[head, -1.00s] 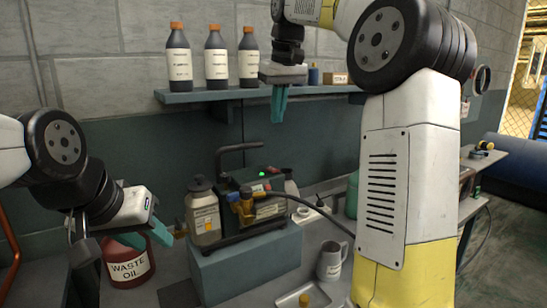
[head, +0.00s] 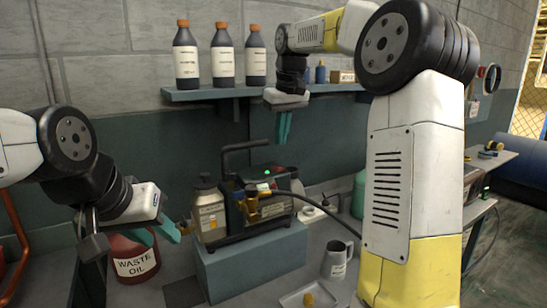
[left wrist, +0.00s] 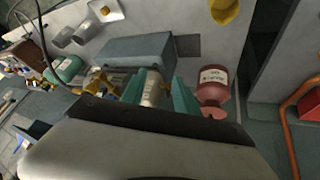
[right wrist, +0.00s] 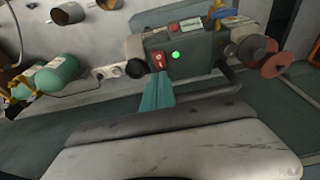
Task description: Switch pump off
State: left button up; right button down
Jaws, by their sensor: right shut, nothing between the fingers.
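The pump (head: 250,208) is a dark box with a top handle, standing on a blue-grey block (head: 255,262). Its green light (head: 267,172) is lit. In the right wrist view a red rocker switch (right wrist: 159,60) shows on the pump beside the green light (right wrist: 175,55). My right gripper (head: 284,127) is shut and empty, above and behind the pump, fingers pointing down. In the right wrist view its fingertips appear just below the switch; I cannot tell the gap. My left gripper (head: 155,233) is open and empty, left of the block, near the waste oil jug (head: 136,262).
Several dark bottles (head: 223,57) stand on the wall shelf (head: 200,95) close to my right gripper. A labelled flask (head: 208,212) and a hose stand at the pump. A metal mug (head: 337,261) and a tray (head: 300,303) are at the front right of the block.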

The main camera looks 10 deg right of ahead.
send_over(280, 168)
notch_tip(280, 168, down, 5)
jog(key=shift+d+r, duration=0.1)
jog(key=shift+x, duration=0.85)
jog(key=shift+s+d, duration=0.1)
jog(key=shift+s, duration=0.15)
jog(key=shift+s+f, duration=0.2)
jog(key=shift+f, duration=0.25)
jog(key=shift+w, duration=0.15)
jog(key=shift+w+r, duration=0.3)
jog(key=shift+w, duration=0.25)
